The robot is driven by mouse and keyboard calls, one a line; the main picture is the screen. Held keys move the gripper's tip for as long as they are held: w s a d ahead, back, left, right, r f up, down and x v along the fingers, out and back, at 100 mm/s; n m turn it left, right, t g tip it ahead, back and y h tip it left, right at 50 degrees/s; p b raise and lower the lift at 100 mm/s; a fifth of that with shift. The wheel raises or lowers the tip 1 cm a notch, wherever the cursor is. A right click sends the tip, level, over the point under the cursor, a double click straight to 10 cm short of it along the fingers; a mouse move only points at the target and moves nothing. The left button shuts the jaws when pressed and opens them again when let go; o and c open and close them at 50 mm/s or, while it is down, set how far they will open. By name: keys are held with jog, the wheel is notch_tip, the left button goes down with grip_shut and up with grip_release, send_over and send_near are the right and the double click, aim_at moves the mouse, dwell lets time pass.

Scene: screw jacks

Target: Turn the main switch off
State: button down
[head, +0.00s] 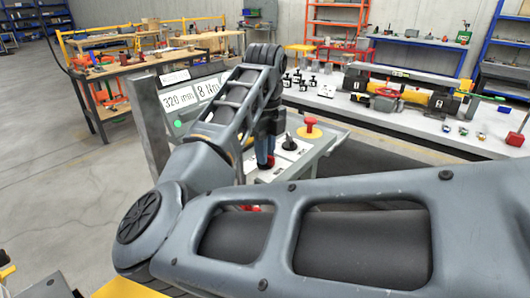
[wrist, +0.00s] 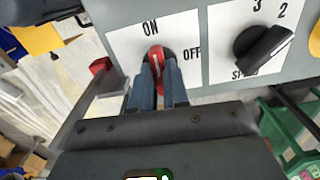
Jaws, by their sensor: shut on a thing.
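The main switch (wrist: 154,54) is a small red knob on a white plate, with ON printed above it and OFF to its right in the wrist view. Its pale line stands nearly upright, toward the ON mark. My gripper (wrist: 158,80) has its two blue-grey fingers closed around the red knob. In the head view my gripper (head: 265,160) reaches down onto the sloped control panel (head: 318,148); the switch itself is hidden there.
A black speed knob (wrist: 262,50) sits right of the switch; it also shows in the head view (head: 289,144). A red mushroom button (head: 311,127) stands behind it. A display (head: 190,95) rises left of my arm. A white bench (head: 400,115) with jacks stands behind.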

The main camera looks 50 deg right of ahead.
jog(key=m+b, duration=0.3)
jog(key=shift+w+f+m+b, duration=0.1)
jog(key=shift+f+m+b, duration=0.2)
jog(key=shift+m, duration=0.1)
jog(key=m+b, duration=0.5)
jog(key=shift+r, duration=0.1)
jog(key=m+b, duration=0.3)
jog(key=m, duration=0.2)
jog(key=shift+r+m+b, duration=0.2)
jog(key=shift+m+b, duration=0.5)
jog(key=shift+m, duration=1)
jog(key=c, duration=1.1)
grip_release()
